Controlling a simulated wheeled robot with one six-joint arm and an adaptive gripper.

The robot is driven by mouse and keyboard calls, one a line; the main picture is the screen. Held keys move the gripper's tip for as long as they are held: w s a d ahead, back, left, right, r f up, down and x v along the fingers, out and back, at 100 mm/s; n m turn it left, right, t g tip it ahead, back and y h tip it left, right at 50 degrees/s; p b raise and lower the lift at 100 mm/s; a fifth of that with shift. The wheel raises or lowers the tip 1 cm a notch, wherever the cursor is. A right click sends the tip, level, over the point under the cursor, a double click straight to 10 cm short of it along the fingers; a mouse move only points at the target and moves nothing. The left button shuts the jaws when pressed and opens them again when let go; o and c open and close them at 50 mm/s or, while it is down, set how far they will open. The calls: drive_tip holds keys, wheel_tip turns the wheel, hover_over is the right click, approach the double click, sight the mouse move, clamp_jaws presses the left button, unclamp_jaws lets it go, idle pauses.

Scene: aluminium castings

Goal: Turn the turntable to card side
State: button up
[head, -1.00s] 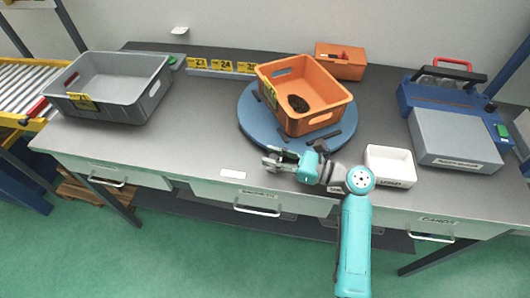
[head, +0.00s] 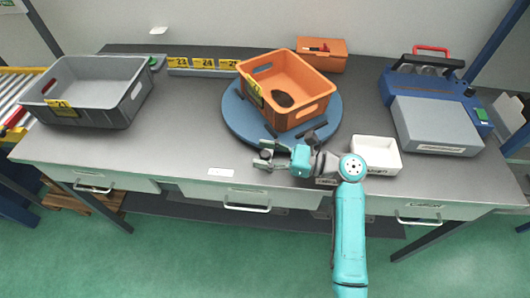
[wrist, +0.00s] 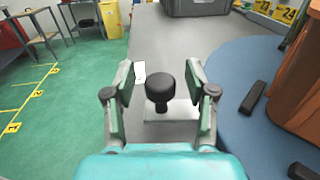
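The blue round turntable (head: 236,118) lies on the bench and carries an orange bin (head: 312,108). A yellow card (head: 254,91) is on the bin's left side in the head view. My gripper (head: 265,154) is at the turntable's front edge, pointing left. In the wrist view my gripper (wrist: 160,88) is open. A black knob (wrist: 160,92) on a pale plate (wrist: 172,112) shows between its fingers, with gaps on both sides. The turntable (wrist: 238,75) is on the right there.
A grey bin (head: 120,108) stands at the left of the bench. A white tray (head: 375,153) is right of my gripper. A grey-and-blue machine (head: 435,122) is at the right, an orange box (head: 325,58) behind. The bench between grey bin and turntable is mostly clear.

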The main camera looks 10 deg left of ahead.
drive_tip(key=d, duration=0.4)
drive_tip(key=s+d, duration=0.1)
drive_tip(key=d, duration=0.7)
drive_tip(key=shift+s, duration=0.25)
